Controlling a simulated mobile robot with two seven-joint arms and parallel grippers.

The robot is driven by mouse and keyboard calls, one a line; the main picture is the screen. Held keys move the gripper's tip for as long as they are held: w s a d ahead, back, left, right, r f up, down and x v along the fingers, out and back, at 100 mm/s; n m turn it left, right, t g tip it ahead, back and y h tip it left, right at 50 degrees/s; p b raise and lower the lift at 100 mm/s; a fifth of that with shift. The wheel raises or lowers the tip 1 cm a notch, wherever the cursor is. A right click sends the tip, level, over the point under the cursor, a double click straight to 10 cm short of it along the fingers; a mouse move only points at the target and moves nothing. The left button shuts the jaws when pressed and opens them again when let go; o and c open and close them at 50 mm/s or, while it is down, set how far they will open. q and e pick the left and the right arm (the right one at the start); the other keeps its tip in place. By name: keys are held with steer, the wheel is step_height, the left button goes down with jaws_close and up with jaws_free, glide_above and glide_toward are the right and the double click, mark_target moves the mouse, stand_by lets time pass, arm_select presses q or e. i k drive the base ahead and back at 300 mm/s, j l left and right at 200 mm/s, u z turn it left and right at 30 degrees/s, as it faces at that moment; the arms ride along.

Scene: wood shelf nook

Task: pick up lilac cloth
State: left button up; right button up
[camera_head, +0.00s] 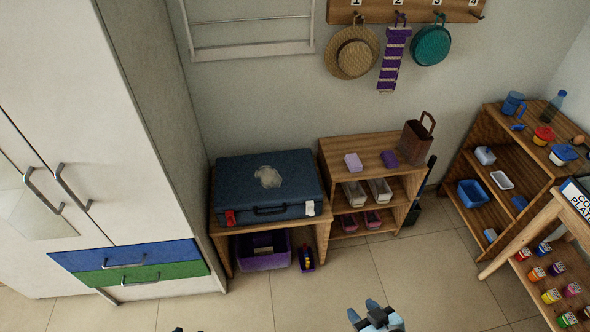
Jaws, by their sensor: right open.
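A small folded lilac cloth (353,162) lies on the top of the small wooden shelf (372,145), towards its left side. A darker purple folded piece (390,159) lies to its right, apart from it. My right gripper (363,311) is at the bottom edge of the view, open and empty. It is well in front of the shelf and apart from the cloth. Only small dark tips of what seems to be my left gripper (187,330) show at the bottom edge; its jaws cannot be made out.
A brown bag (416,139) stands at the right of the shelf top. A dark blue case (245,190) sits on a wooden bench to the left. A stocked wooden shelf (485,135) and a sloped stand (530,237) are at the right. Tiled floor (425,275) before the small shelf is clear.

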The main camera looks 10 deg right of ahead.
mark_target(354, 164)
steer(key=i+l+u, duration=0.2)
steer(key=l, duration=0.25)
steer(key=i+l+u, duration=0.2)
steer(key=l, duration=0.3)
steer(key=i+l+u, duration=0.1)
steer(key=l+u, duration=0.15)
steer(key=l, duration=0.25)
steer(key=i+l+u, duration=0.2)
steer(key=l, duration=0.3)
steer(key=l+u, duration=0.2)
steer(key=l, duration=0.35)
